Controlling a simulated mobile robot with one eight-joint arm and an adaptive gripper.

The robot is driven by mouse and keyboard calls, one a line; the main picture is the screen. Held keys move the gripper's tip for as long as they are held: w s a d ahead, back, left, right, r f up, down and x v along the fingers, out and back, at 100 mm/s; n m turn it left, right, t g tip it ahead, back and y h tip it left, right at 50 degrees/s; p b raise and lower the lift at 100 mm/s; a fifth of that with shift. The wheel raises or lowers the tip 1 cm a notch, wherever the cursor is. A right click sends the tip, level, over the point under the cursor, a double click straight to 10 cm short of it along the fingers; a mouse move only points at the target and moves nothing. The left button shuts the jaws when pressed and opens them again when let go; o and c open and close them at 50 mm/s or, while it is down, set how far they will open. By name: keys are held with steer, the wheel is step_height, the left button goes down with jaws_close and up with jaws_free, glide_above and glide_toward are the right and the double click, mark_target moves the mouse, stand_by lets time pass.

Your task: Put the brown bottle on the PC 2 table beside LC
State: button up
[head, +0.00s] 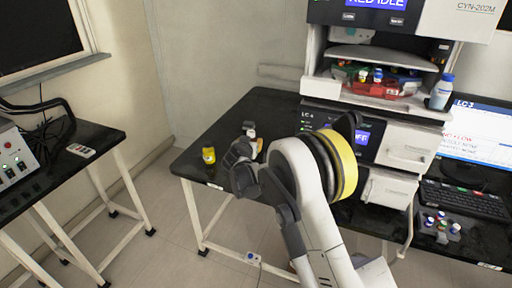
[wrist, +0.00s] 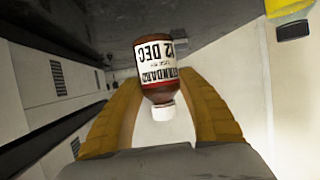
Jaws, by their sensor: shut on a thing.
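In the wrist view, a brown bottle (wrist: 158,68) with a white cap and a red-and-white label sits between the yellow fingers of my gripper (wrist: 162,97), which is shut on it. The cap points toward the camera side. In the head view, my gripper (head: 244,160) is over the left part of the black table (head: 275,108), left of the LC instrument (head: 388,140).
A yellow bottle (head: 208,155) stands near the table's left front edge. A red tray (head: 378,88) of bottles and a blue-capped bottle (head: 441,92) sit on the instrument stack. A monitor (head: 478,135), keyboard (head: 464,198) and vial rack (head: 438,227) are at right. A side table (head: 60,160) stands left.

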step_height(320, 180, down, 7)
steer(key=b, duration=0.2)
steer(key=shift+f+b, duration=0.15)
steer(key=shift+b, duration=0.25)
steer(key=shift+f, duration=0.2)
steer(key=o, duration=1.3)
steer(key=shift+c, duration=0.2)
